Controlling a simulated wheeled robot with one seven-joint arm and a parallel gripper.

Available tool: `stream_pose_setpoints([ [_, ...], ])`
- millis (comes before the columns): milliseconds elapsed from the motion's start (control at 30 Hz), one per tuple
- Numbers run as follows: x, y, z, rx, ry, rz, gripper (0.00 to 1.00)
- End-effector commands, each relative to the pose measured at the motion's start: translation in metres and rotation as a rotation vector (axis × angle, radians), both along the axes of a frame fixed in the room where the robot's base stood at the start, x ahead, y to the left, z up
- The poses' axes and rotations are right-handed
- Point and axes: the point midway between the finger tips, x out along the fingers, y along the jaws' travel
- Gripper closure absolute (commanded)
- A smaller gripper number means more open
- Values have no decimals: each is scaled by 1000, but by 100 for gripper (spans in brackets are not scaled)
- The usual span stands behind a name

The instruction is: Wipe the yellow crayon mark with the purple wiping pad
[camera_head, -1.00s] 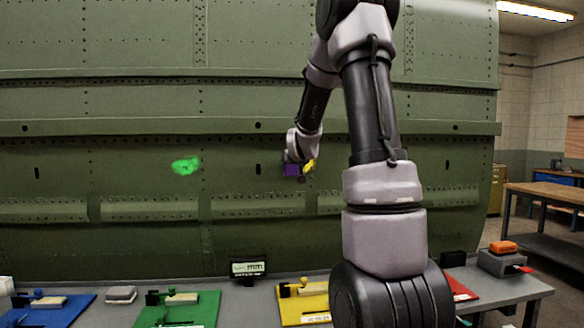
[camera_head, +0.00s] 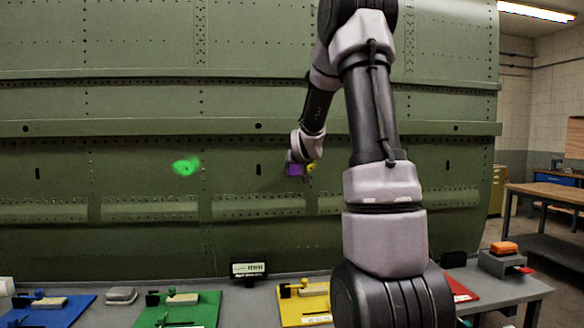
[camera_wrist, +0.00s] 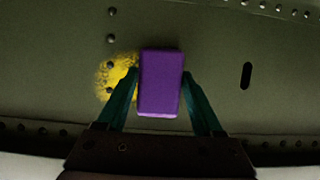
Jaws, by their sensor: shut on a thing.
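The purple wiping pad (camera_wrist: 161,84) is held between the two teal fingers of my gripper (camera_wrist: 161,92), which is shut on it. In the wrist view the pad is in front of the green panel, just right of the yellow crayon mark (camera_wrist: 116,72); I cannot tell whether it touches the panel. The mark's right part is partly hidden by the pad and a finger. In the head view the pad (camera_head: 295,170) shows below my wrist, with a small bit of the yellow mark (camera_head: 311,167) showing to its right.
A green mark (camera_head: 186,166) is on the green fuselage panel (camera_head: 120,150) to the left. Raised ribs and rivets run along the panel. Below it, a bench holds a blue board (camera_head: 50,312), a green board (camera_head: 190,312), a yellow board (camera_head: 302,310) and a small display (camera_head: 248,270).

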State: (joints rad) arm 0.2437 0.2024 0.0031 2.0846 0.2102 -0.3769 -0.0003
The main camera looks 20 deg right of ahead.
Motion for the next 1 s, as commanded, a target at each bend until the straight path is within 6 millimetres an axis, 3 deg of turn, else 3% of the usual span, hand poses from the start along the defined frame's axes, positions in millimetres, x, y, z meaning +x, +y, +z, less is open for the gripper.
stream_pose_setpoints([
  [700, -13, -48, 0, 1, 0, -4, 76],
  [1000, -15, -59, 0, 0, -1, -1, 76],
])
